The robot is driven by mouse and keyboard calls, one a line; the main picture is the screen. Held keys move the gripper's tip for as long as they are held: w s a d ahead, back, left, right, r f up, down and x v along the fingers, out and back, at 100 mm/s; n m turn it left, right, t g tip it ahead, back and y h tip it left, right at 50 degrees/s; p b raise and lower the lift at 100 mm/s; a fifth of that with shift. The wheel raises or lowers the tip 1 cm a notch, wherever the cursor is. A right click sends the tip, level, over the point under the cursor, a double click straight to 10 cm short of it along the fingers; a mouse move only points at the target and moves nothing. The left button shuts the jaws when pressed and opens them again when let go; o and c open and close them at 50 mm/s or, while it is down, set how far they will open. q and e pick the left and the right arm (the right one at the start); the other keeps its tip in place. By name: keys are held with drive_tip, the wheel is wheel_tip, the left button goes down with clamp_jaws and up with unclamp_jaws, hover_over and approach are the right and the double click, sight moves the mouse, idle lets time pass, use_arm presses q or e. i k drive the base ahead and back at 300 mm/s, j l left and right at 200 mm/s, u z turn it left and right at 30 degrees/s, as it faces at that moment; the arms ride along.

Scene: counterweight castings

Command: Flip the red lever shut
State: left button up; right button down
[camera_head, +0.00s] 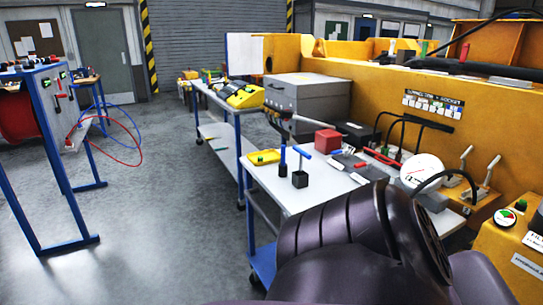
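A blue-framed panel stand (38,72) is at the left with several small fittings on its face. A small red handle (59,90) on that face may be the red lever. It is too small to tell whether it is open or shut. Neither gripper can be made out. A large dark purple part of my own arm fills the bottom middle and right, far from the panel, and hides part of the cart.
A blue-framed cart (300,205) carries a red block (327,140), a black cup (300,179) and tools. A grey case (306,97) and a yellow machine (340,75) stand behind. Red and blue hoses (136,150) trail beside the panel. Grey floor is clear between panel and cart.

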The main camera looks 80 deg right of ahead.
sight(363, 165)
drive_tip(key=i+l+z, duration=0.1)
drive_tip(key=z, duration=0.3)
drive_tip(key=i+z, duration=0.55)
drive_tip(key=z, duration=0.25)
drive_tip(key=i+z, duration=0.45)
drive_tip(key=i, duration=0.7)
drive_tip(key=i+u, duration=0.35)
drive_tip(key=i, duration=0.4)
drive_tip(key=i+l+u, duration=0.1)
drive_tip(key=i+u, duration=0.25)
drive_tip(key=i, duration=0.4)
drive_tip(key=z, duration=2.8)
